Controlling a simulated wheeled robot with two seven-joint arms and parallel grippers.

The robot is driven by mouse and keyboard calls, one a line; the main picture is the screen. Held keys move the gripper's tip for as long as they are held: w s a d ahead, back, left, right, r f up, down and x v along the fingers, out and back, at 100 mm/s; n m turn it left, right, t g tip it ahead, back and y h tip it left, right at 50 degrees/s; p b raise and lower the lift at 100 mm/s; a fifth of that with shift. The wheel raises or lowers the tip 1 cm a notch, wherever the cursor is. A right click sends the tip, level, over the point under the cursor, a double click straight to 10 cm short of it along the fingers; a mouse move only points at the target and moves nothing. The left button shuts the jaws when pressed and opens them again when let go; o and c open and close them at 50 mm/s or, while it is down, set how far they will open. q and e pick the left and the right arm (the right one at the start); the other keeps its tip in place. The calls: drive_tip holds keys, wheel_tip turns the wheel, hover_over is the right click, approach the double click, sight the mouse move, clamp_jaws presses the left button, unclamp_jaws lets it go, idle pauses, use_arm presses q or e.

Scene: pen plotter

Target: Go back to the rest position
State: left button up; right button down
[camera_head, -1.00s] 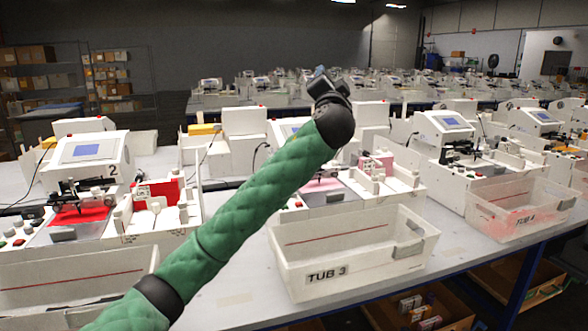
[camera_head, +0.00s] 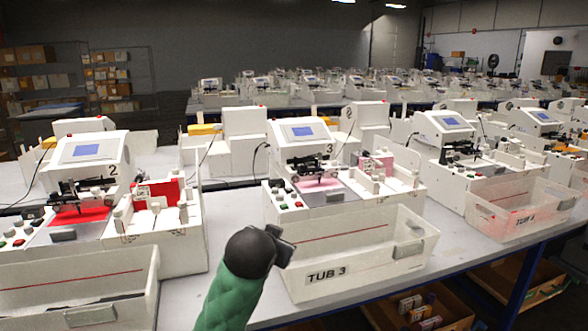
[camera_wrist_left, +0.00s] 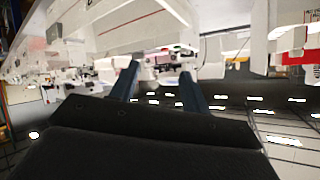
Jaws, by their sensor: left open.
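My left arm shows its green sleeve and dark round wrist at the bottom middle of the head view. My left gripper (camera_head: 284,246) is a small dark shape at the end of that wrist, in front of the left side of the clear tub marked TUB 3 (camera_head: 328,273). Its jaws are too small to read there. In the left wrist view my left gripper (camera_wrist_left: 158,88) has two dark fingers standing apart, with nothing between them. My right gripper is in neither view.
A plotter numbered 3 (camera_head: 305,135) stands behind TUB 3. A plotter numbered 2 (camera_head: 88,150) and another clear tub (camera_head: 75,285) are at left. The TUB 4 tub (camera_head: 520,205) is at right. Bare table (camera_head: 228,215) shows between the stations.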

use_arm(q)
drive_tip(key=s+a+f+n+g, duration=0.1)
drive_tip(key=s+a+f+g, duration=0.15)
drive_tip(key=s+f, duration=0.55)
drive_tip(key=s+a+f+n+g, duration=0.1)
drive_tip(key=s+a+f, duration=0.4)
drive_tip(key=f, duration=0.5)
drive_tip(key=s+a+f+g, duration=0.1)
drive_tip(key=s+f+g, duration=0.2)
drive_tip(key=s+f, duration=0.8)
drive_tip(key=s+a+f+n+g, duration=0.1)
drive_tip(key=s+f+g, duration=0.2)
drive_tip(key=s+f, duration=0.8)
drive_tip(key=s, duration=0.5)
drive_tip(key=shift+s+f+y, duration=0.25)
drive_tip(key=shift+f+y, duration=0.05)
drive_tip(key=shift+f, duration=0.1)
drive_tip(key=shift+a, duration=0.1)
